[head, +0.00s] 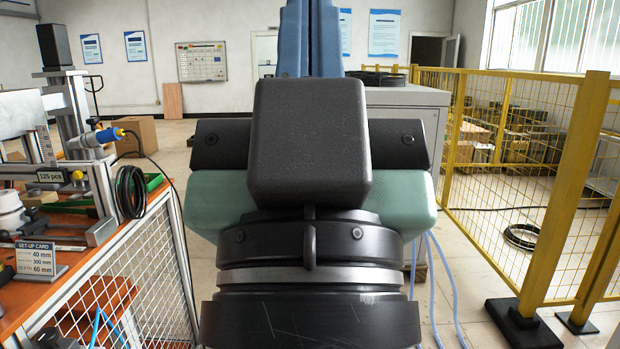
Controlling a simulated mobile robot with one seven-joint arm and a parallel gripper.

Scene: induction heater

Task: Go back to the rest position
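My gripper (310,145) fills the middle of the head view, seen from close behind. It shows as a large dark block above a black round flange with a silver ring. Green parts stick out on both sides below dark bars. The gripper appears raised in the space between the bench on the left and the fence on the right, with no visible contact with either.
An orange-topped workbench (75,275) with mesh sides stands close at left, carrying a set-up card (37,258) and a fixture. A yellow mesh fence (560,190) runs along the right.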

